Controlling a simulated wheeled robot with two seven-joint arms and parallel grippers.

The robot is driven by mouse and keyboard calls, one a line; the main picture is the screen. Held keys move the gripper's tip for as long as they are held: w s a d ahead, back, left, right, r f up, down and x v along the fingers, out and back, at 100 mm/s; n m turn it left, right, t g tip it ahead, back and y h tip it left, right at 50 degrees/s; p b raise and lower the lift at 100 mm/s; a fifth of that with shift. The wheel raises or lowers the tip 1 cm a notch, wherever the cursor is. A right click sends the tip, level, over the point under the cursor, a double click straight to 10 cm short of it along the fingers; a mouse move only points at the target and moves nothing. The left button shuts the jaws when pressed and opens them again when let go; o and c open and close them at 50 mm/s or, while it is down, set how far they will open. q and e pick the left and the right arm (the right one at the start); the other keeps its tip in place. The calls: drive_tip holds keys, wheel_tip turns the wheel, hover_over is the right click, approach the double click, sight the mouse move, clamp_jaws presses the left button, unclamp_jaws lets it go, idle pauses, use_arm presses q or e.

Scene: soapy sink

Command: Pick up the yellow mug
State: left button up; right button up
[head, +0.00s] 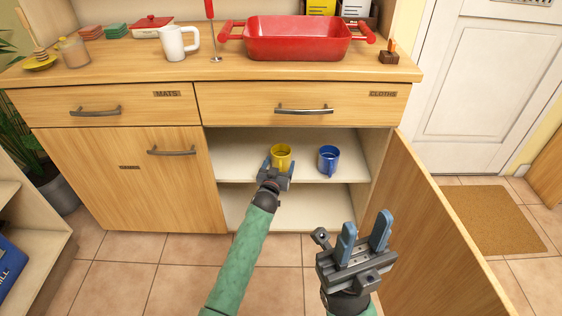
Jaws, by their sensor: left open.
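The yellow mug (281,154) stands upright on the upper shelf of the open lower cabinet. My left gripper (278,168) is open in front of the mug and overlaps its lower part in the picture. I cannot tell whether the fingers touch it. My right gripper (366,238) is open and empty, with its two blue fingers apart and pointing up, in front of the cabinet's right side.
A blue mug (329,159) stands on the same shelf to the right. The cabinet door (440,240) is swung open at the right. Two closed drawers (303,103) sit above.

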use_arm(q)
clamp_jaws()
idle(0.5)
